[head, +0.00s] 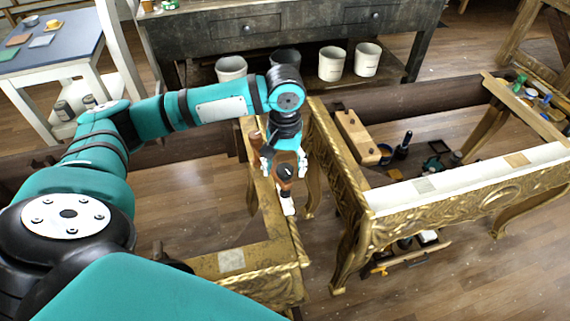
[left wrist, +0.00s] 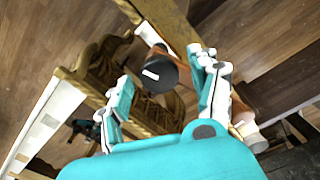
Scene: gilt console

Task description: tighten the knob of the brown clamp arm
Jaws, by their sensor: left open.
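The brown clamp arm (head: 284,187) sits at the gilt console's rail and shows in part below my left gripper. It also shows in the left wrist view (left wrist: 134,50). Its black knob (head: 287,172) has a white mark on its top, clear in the left wrist view (left wrist: 158,74). My left gripper (head: 284,165) is open above the knob. In the left wrist view its fingertips (left wrist: 161,70) stand on either side of the knob, with gaps visible. A white pad (head: 288,206) shows at the arm's lower end. My right gripper is not in view.
A brown upright handle (head: 255,140) stands just left of my left gripper. The gilt console frame (head: 347,190) runs close on the right. A wooden block (head: 357,136) lies beyond it. Several pots, such as this white one (head: 332,63), stand behind on a dark bench shelf.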

